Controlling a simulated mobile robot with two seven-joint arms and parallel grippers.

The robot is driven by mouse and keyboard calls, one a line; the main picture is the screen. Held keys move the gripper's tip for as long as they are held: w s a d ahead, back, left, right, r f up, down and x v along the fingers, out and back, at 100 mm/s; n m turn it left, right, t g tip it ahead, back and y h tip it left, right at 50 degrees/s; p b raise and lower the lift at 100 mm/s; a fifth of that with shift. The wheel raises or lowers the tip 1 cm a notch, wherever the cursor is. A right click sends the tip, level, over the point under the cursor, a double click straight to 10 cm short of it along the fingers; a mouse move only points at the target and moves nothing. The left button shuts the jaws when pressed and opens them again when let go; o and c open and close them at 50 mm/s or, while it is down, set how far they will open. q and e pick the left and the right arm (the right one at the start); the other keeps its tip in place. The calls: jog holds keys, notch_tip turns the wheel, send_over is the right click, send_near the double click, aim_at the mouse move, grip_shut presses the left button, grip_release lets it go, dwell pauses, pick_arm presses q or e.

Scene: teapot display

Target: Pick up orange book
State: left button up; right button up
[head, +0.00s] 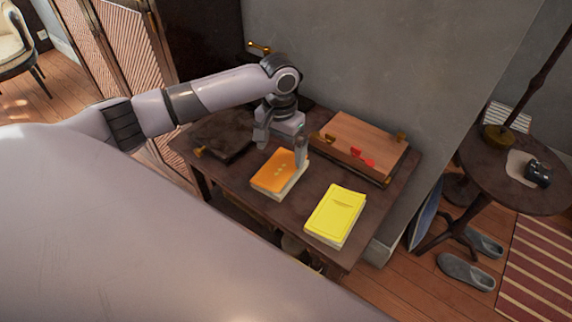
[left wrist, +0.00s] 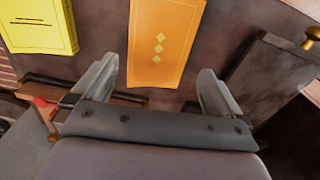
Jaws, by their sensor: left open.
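The orange book (head: 279,173) lies flat on the dark wooden table (head: 235,178), with its cover up. In the left wrist view the orange book (left wrist: 165,45) is at the top centre, with a column of pale diamonds on its cover. My left gripper (head: 281,150) is over the back edge of the book, with its fingers apart and nothing between them. In the left wrist view the fingers of my left gripper (left wrist: 158,85) stand to either side of the book's near end. I cannot tell whether they touch it. My right gripper is not in view.
A yellow book (head: 336,215) lies to the right of the orange one. A wooden case (head: 362,140) with red pieces stands behind, and a dark box (head: 222,137) lies at the left. A grey wall (head: 400,60) rises behind the table.

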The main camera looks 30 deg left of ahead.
aim_at(280, 170)
pick_arm(q)
jog(key=f, duration=0.6)
jog(key=shift+s+d, duration=0.15)
jog(key=shift+s, duration=0.25)
jog(key=c, duration=0.7)
jog(key=shift+c, duration=0.4)
jog(key=shift+r, duration=0.1)
